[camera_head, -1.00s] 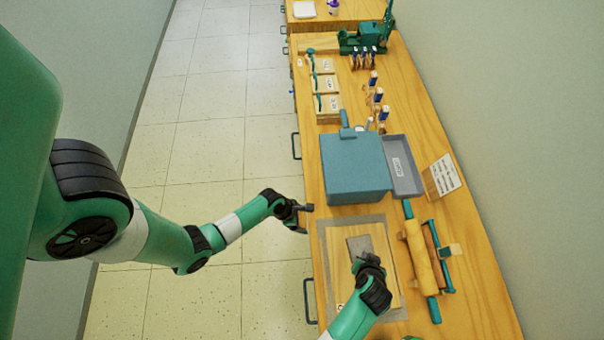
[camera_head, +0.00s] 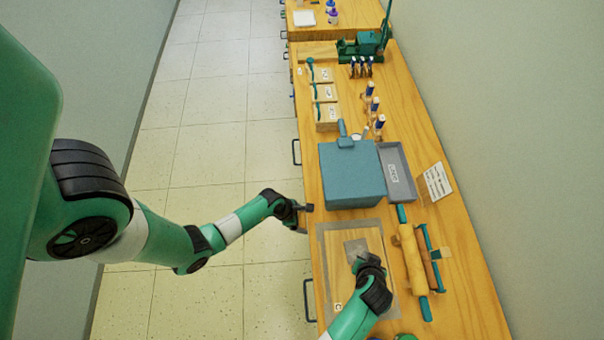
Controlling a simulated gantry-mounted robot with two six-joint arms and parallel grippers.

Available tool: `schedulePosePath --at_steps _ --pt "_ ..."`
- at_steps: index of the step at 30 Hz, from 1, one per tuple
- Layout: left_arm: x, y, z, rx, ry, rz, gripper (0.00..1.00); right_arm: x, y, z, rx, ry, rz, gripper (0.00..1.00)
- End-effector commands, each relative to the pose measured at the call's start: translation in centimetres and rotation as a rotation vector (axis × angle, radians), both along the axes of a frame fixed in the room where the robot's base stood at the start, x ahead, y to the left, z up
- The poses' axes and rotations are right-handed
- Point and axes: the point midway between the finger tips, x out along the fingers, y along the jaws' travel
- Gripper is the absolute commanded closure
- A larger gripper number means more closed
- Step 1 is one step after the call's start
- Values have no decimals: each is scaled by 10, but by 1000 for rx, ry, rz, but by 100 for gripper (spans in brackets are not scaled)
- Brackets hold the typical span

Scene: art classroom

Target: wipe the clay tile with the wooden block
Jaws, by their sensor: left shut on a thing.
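The clay tile (camera_head: 336,262) is a flat tan slab on a grey mat (camera_head: 323,236) at the table's near end, with a grey patch (camera_head: 354,247) on its upper part. My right gripper (camera_head: 362,262) is over the tile, just below the grey patch. Its fingers point down and their opening is hidden. I cannot make out the wooden block; anything under this gripper is hidden. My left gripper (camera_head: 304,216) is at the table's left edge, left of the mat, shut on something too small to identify.
A blue-grey box (camera_head: 352,178) and a grey tray (camera_head: 398,172) stand beyond the mat. A rolling pin (camera_head: 412,258) and a teal-framed tool (camera_head: 432,262) lie to its right. A small sign (camera_head: 438,181) stands near the wall. Drawer handles line the table's left side.

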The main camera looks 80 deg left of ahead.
Motion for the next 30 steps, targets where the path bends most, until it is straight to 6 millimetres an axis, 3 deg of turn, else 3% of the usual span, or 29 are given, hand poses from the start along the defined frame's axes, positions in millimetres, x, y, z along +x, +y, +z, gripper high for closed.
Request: schedulePosePath --at_steps 7,11,24,30 --pt "0 0 0 0 0 0 58 0 0 0 -1 1 0 100" --pt "0 0 9 0 0 0 58 -2 -3 9 -1 1 0 100" --pt "0 0 105 0 0 0 58 -27 -33 87 -1 2 -1 100" --pt "0 0 128 0 0 0 58 -35 -42 104 0 1 -1 100"
